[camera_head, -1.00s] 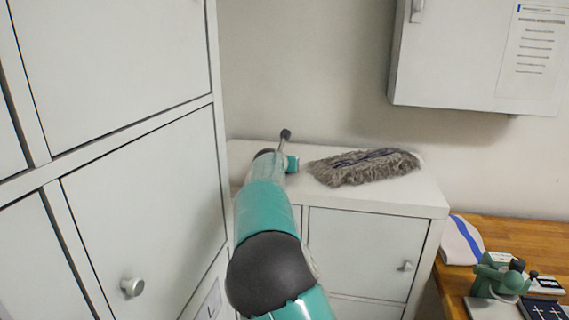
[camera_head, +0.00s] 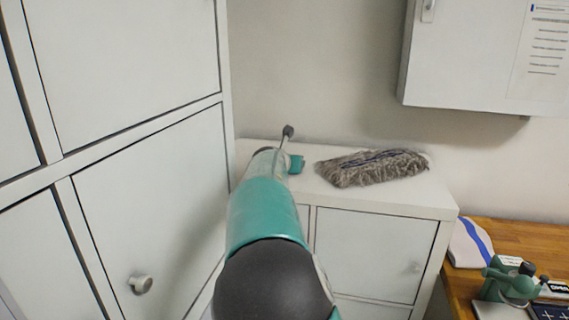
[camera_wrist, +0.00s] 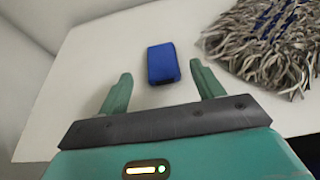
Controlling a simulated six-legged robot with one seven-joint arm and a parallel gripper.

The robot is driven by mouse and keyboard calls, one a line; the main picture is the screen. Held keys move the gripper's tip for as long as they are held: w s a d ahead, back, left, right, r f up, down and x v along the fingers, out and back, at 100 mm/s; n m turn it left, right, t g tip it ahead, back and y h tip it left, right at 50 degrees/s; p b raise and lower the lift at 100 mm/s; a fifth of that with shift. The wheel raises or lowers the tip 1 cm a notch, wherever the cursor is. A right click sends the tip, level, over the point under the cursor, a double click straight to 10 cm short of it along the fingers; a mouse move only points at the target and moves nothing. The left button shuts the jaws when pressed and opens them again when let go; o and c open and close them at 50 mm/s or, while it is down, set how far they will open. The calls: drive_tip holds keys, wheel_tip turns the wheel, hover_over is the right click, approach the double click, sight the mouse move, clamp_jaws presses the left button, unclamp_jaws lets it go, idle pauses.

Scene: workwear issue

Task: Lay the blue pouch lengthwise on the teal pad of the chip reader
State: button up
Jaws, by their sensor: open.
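The blue pouch (camera_wrist: 163,63) lies on the white cabinet top in the wrist view, just beyond and between my fingertips, not gripped. My gripper (camera_wrist: 160,80) is open, with its two green fingers apart. In the head view my arm reaches over the cabinet, and one finger of my gripper (camera_head: 296,163) shows at its end; the pouch is hidden there behind the arm. I cannot make out a chip reader with a teal pad for certain; a green device (camera_head: 508,280) stands on the wooden table at the lower right.
A grey mop head (camera_head: 372,167) lies on the cabinet top (camera_head: 400,200), right of my gripper. A tall locker (camera_head: 150,190) stands close on the left. A wall box (camera_head: 470,60) hangs at upper right. A blue-striped white cloth (camera_head: 465,245) lies on the wooden table (camera_head: 530,238).

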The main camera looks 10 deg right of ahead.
sight(290, 175)
drive_tip(key=shift+o, duration=0.2)
drive_tip(key=v, duration=0.4)
drive_tip(key=shift+s+r, duration=0.1)
drive_tip(key=shift+s, duration=0.05)
drive_tip(key=shift+o, duration=0.2)
drive_tip(key=s, duration=0.1)
drive_tip(key=s+a, duration=0.1)
drive_tip(key=s, duration=0.3)
drive_tip(key=shift+a+r, duration=0.3)
drive_tip(key=shift+a, duration=0.1)
drive_tip(key=x, duration=1.3)
drive_tip(key=shift+w+f, duration=0.25)
drive_tip(key=shift+f, duration=0.1)
drive_tip(key=shift+c, duration=0.4)
drive_tip(key=c, duration=1.1)
drive_tip(key=shift+o, duration=0.2)
drive_tip(key=shift+r, duration=0.1)
